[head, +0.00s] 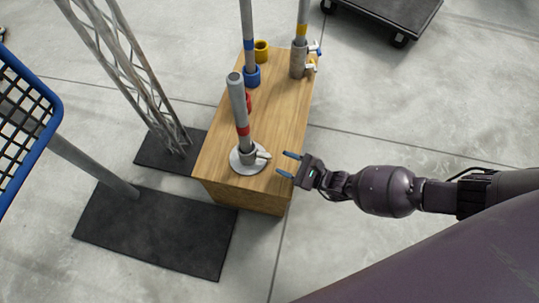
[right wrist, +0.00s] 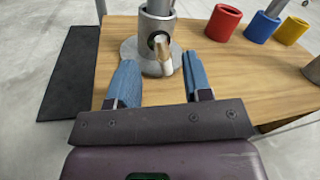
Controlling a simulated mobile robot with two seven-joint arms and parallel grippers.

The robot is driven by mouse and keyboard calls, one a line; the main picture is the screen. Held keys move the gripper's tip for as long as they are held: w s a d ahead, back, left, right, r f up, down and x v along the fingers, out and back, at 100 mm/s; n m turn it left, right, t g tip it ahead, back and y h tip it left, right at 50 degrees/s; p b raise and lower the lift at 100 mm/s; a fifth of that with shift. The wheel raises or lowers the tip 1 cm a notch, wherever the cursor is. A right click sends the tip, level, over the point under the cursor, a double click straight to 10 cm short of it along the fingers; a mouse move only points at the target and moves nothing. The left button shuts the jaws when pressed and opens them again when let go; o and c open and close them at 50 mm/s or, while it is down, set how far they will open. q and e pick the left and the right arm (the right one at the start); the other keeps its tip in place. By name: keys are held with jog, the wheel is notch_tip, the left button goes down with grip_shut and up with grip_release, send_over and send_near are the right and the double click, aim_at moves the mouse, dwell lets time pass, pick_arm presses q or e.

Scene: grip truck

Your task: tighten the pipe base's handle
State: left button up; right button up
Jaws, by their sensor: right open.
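The pipe base (head: 248,160) is a round grey metal flange near the front end of a wooden box top. A grey pipe with a red band (head: 240,110) stands in it, tilted a little in the head view. Its handle (head: 263,154) sticks out to the right, toward my gripper. In the right wrist view the handle (right wrist: 162,52) is a short pale metal lever on the base collar (right wrist: 150,25), pointing at the camera. My right gripper (head: 288,164) is open and empty, its blue fingers short of the handle, one to each side. My left gripper is out of view.
The wooden box (head: 285,110) also carries red, blue (head: 252,76) and yellow (head: 261,50) rings and other pipes. A truss (head: 120,65) and a pole on black plates (head: 160,230) stand left. A blue-rimmed basket (head: 25,110) is at far left. Floor right of the box is clear.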

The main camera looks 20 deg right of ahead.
aim_at(270, 157)
jog(key=shift+b+x, duration=0.3)
jog(key=shift+x, duration=2.25)
